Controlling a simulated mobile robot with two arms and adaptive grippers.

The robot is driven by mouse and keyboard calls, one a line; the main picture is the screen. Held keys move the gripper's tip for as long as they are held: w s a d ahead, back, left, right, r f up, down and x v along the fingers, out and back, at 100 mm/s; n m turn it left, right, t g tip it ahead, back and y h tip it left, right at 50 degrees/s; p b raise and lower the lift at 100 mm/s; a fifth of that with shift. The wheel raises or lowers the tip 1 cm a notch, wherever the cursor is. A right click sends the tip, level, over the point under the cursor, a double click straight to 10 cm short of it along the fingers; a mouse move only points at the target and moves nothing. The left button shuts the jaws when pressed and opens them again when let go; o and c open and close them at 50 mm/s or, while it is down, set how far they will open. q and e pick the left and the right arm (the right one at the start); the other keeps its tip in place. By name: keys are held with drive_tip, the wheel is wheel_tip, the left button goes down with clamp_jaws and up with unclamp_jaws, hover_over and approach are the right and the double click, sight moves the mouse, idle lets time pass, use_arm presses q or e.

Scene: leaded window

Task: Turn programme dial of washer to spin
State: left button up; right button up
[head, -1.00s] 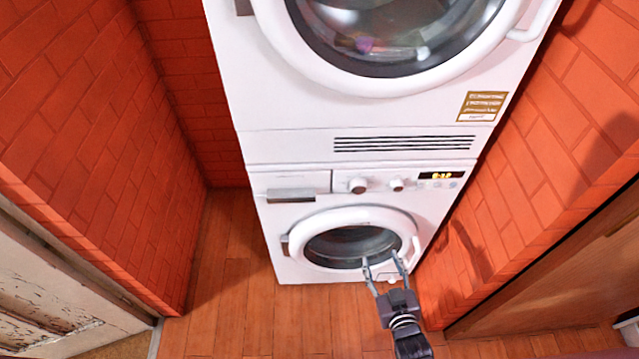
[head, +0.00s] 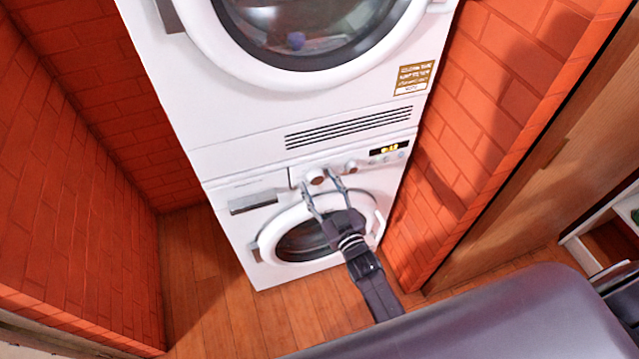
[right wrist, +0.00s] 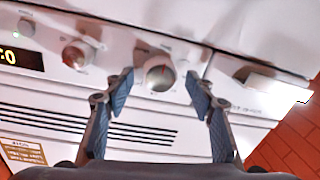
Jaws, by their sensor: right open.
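The white washer (head: 225,222) stands at the bottom of a stack, with its control panel above the round door. My right gripper (head: 319,183) is open in front of the larger dial. In the right wrist view its two fingers (right wrist: 160,88) stand on either side of that dial, apart from it. My left gripper is not in view.
A second machine with a large round door (head: 300,78) is stacked above the washer. A lit display (head: 384,149) and a drawer handle (head: 253,202) flank the dials. Red brick walls (head: 478,130) close in on both sides. Wooden floor (head: 195,275) lies in front.

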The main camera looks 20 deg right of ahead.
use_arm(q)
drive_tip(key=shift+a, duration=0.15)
use_arm(e)
drive_tip(key=shift+c, duration=0.2)
drive_tip(key=c, duration=0.5)
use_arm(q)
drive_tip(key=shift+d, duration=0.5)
use_arm(e)
drive_tip(key=c, duration=0.6)
